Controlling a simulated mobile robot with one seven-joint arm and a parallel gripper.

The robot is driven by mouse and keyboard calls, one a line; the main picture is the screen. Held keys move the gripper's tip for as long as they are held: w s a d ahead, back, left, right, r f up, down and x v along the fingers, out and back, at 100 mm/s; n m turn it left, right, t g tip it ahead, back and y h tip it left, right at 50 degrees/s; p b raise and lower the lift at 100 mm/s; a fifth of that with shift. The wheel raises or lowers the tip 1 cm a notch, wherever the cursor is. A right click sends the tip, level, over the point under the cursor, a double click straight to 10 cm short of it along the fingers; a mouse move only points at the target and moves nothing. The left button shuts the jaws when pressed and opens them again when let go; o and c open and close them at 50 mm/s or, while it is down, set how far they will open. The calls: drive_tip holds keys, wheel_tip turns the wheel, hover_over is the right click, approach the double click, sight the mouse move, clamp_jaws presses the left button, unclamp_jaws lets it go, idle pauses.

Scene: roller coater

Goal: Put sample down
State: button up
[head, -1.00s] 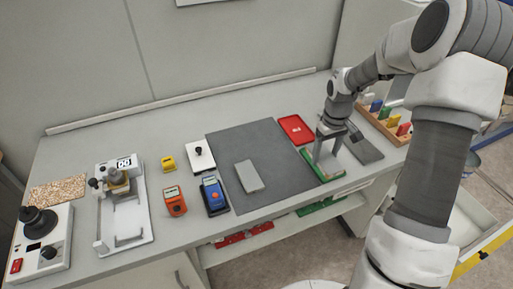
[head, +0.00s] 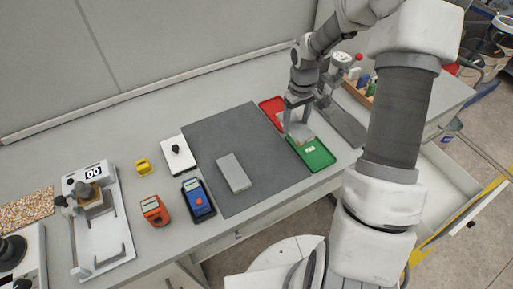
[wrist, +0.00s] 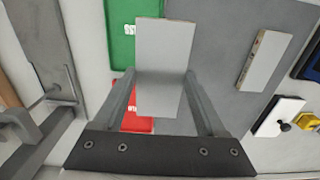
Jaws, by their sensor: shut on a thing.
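My gripper (head: 298,122) is shut on a flat light-grey sample panel (wrist: 165,55), which stands out from between the two fingers in the wrist view. In the head view the held sample (head: 300,133) is partly hidden by the fingers. It is over the far end of the green tray (head: 318,154), near the red tray (head: 270,106). I cannot tell whether it touches either tray. In the wrist view the green tray (wrist: 122,28) and red tray (wrist: 137,123) show behind the panel. A second grey panel (head: 233,172) lies on the dark mat (head: 255,140).
A grey slab (head: 343,126) lies right of the trays, with a wooden rack (head: 357,93) of colored items behind. Orange (head: 154,210) and blue (head: 198,198) meters, a white plate with a black knob (head: 178,153) and a yellow block (head: 143,166) stand left of the mat.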

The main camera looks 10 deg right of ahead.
hover_over(268, 160)
wheel_tip(268, 160, down, 6)
drive_tip(key=shift+d+r+p, duration=0.1)
drive_tip(key=shift+r+p, duration=0.15)
drive_tip(key=shift+p, duration=0.1)
drive_tip(key=shift+f, duration=2.05)
drive_tip(key=shift+f, duration=0.1)
drive_tip(key=o, duration=1.3)
drive_tip(key=shift+o, duration=0.2)
